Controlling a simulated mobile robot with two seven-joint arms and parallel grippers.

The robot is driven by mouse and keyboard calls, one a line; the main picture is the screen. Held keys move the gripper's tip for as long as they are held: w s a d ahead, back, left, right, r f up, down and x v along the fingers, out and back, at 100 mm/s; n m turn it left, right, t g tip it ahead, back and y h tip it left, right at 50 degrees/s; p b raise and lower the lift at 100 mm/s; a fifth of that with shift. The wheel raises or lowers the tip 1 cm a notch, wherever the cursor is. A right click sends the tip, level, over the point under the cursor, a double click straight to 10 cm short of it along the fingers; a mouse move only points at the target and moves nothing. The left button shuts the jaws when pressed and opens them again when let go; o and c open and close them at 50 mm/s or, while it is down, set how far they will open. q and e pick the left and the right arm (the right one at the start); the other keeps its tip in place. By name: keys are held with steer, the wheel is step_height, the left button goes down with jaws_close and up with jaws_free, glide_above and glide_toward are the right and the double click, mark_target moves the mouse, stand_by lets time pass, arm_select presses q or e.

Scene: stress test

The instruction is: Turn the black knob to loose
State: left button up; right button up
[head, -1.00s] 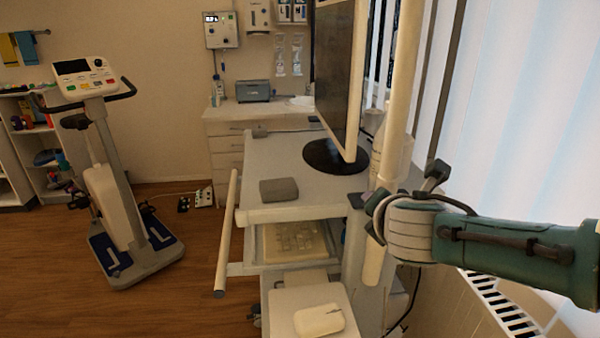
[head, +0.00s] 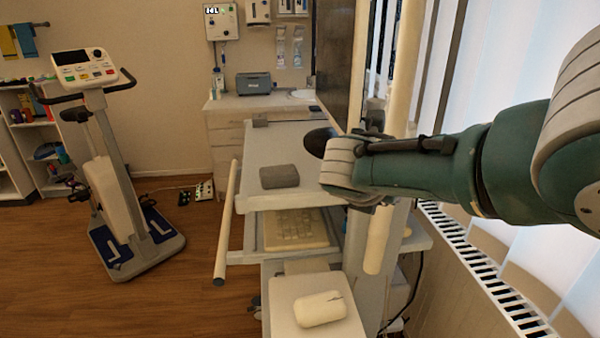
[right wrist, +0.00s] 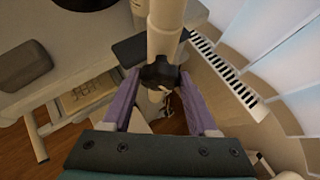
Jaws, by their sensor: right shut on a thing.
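The black knob (right wrist: 160,75) sits around the pale upright pole (right wrist: 165,35) of the cart. In the right wrist view the two purple fingers of my right gripper (right wrist: 158,78) are on either side of the knob, shut on it. In the head view my green right arm comes in from the right and its wrist covers the knob. The pole (head: 405,65) rises above the wrist there. My left gripper is in neither view.
A radiator grille (head: 490,270) lies close on the right. An exercise bike (head: 112,185) stands far left, with open floor between.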

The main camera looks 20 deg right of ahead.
stand_by(0.4)
steer(key=o, duration=1.4)
steer(key=shift+c, duration=0.2)
steer(key=p+v, duration=0.9)
steer(key=shift+s+a+r, duration=0.2)
steer(key=shift+s+a, duration=0.05)
